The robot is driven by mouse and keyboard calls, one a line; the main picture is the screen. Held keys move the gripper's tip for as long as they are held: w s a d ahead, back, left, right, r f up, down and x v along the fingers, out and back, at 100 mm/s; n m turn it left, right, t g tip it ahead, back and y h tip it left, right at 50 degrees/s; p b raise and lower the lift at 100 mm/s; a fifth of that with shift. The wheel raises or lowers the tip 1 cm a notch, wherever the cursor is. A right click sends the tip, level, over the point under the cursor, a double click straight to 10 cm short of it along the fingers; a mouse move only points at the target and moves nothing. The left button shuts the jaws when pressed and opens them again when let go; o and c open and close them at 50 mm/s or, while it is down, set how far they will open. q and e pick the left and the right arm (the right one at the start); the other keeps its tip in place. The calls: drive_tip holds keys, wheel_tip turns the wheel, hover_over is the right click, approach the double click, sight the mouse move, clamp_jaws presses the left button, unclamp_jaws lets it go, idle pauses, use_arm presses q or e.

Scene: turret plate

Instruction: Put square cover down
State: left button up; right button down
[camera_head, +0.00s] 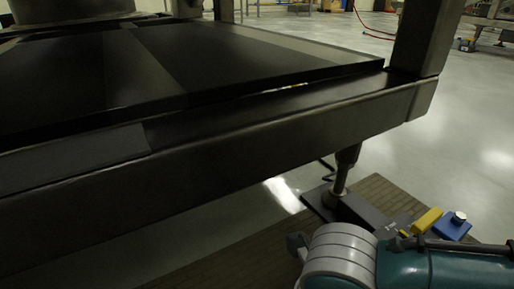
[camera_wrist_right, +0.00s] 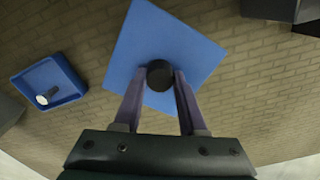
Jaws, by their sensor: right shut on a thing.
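In the right wrist view the blue square cover (camera_wrist_right: 157,35) has a round black knob at its middle. My right gripper (camera_wrist_right: 159,76) is shut on this knob, with one finger on each side. The cover is over a brick-patterned floor; its height above the floor is hard to tell. In the head view my right arm fills the bottom right, and I cannot make out its gripper or the held cover there. My left gripper is in neither view.
A blue tray (camera_wrist_right: 72,94) with a small pale cylinder (camera_wrist_right: 47,96) lies left of the cover. In the head view a yellow block (camera_head: 427,220) lies beside a blue item (camera_head: 453,230). A large dark table frame (camera_head: 250,150) with a leg stands in front.

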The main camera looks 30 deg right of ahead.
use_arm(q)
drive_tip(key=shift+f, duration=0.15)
use_arm(e)
drive_tip(key=shift+f, duration=0.2)
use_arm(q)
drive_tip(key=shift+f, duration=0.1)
use_arm(e)
drive_tip(key=c, duration=0.9)
unclamp_jaws()
drive_tip(key=shift+f, duration=0.15)
drive_tip(key=o, duration=0.4)
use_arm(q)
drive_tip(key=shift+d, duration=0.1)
use_arm(e)
drive_tip(key=shift+o, duration=0.2)
